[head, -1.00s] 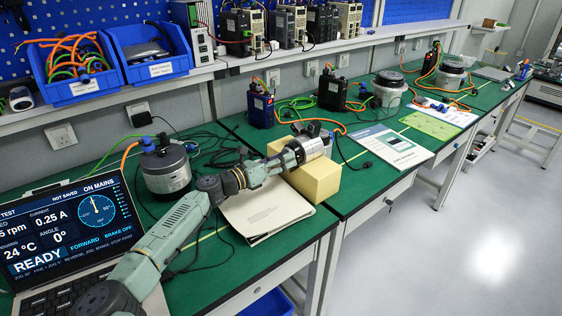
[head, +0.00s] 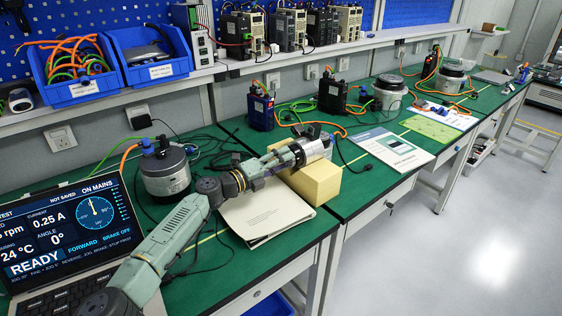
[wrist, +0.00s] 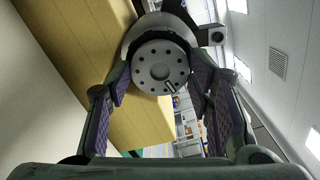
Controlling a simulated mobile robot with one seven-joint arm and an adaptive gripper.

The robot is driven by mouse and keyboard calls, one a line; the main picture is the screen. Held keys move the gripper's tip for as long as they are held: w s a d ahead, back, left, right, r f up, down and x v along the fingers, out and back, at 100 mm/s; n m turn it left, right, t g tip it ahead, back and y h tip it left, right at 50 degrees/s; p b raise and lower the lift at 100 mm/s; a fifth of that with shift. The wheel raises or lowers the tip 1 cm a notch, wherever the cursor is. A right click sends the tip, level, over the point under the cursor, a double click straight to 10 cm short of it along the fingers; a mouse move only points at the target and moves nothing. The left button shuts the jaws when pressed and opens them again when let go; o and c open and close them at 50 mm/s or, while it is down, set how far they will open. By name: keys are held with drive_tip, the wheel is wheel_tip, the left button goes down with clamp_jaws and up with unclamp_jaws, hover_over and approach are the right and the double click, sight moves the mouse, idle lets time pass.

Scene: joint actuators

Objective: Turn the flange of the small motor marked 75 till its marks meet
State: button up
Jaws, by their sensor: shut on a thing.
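The small silver motor (head: 314,145) lies on its side on a yellow foam block (head: 318,182), its flange toward my arm. I cannot read a 75 on it. In the wrist view its round grey flange (wrist: 160,66) faces me, with a ring of holes. A short dark mark with a pale outline (wrist: 171,88) sits at its lower right edge; whether it lines up with another mark is unclear. My gripper (wrist: 160,80) is shut on the flange, a padded finger at each side. In the head view the gripper (head: 298,151) reaches the flange end.
The laptop (head: 70,235) reads READY, angle 0°, BRAKE OFF. A larger motor (head: 165,172) stands upright left of my arm. A blue drive unit (head: 260,110) and cables stand behind the foam block. A printed sheet (head: 395,147) lies to the right.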

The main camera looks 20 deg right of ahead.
drive_tip(key=shift+n, duration=0.7)
drive_tip(key=o, duration=1.1)
drive_tip(key=shift+o, duration=0.2)
drive_tip(key=shift+a, duration=0.1)
drive_tip(key=v, duration=1.1)
drive_tip(key=shift+s+a, duration=0.15)
drive_tip(key=shift+a, duration=0.25)
